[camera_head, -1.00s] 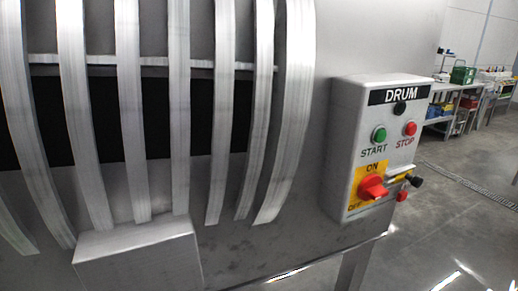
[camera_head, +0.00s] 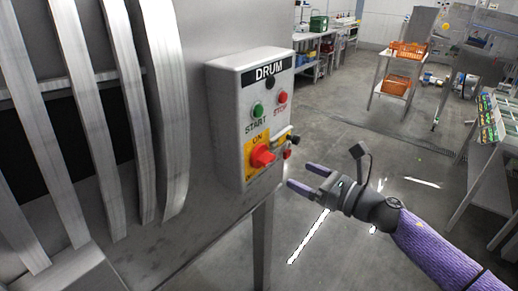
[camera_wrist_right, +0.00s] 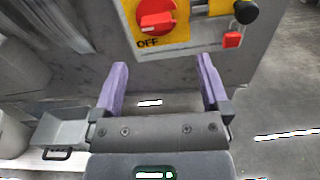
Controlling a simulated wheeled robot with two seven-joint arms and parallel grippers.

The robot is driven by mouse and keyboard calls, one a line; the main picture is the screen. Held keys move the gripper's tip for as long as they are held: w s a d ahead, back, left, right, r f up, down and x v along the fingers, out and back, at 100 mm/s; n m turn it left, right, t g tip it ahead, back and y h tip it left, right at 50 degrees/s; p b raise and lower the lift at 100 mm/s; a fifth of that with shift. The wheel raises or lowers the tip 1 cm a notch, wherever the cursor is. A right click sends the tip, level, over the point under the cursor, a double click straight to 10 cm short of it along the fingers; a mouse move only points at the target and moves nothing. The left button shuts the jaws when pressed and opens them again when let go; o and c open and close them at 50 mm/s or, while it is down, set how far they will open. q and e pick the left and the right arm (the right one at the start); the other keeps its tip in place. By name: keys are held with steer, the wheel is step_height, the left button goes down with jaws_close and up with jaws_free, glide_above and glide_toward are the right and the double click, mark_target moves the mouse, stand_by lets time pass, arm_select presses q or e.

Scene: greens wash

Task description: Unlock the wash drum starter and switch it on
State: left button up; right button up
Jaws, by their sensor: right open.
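The grey drum starter box (camera_head: 228,130) hangs at the right end of the drum in the head view. It carries a green START button (camera_head: 258,111), a red STOP button (camera_head: 282,97) and a red rotary switch (camera_head: 262,155) on a yellow plate. In the right wrist view the red switch (camera_wrist_right: 157,17) sits just above the OFF mark. A rod with a black knob (camera_wrist_right: 244,11) lies at the plate's right side, and a small red tag or padlock (camera_wrist_right: 232,40) hangs below it. My right gripper (camera_head: 302,177) is open and empty, below and right of the switch. My left gripper is not seen.
The drum's metal bars (camera_head: 155,110) fill the left. A table leg (camera_head: 263,240) stands under the box. A rack with orange crates (camera_head: 397,85) and a bench (camera_head: 492,150) stand farther right. The floor between is open.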

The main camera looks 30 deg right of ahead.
mark_target(271, 160)
steer(key=shift+n, duration=0.4)
steer(key=x, duration=0.8)
steer(key=shift+w+a+r, duration=0.2)
steer(key=shift+a+r, duration=0.15)
steer(key=shift+w+a+p, duration=0.2)
steer(key=shift+w+p, duration=0.1)
steer(key=shift+w, duration=0.2)
steer(key=shift+w+a+f, duration=0.1)
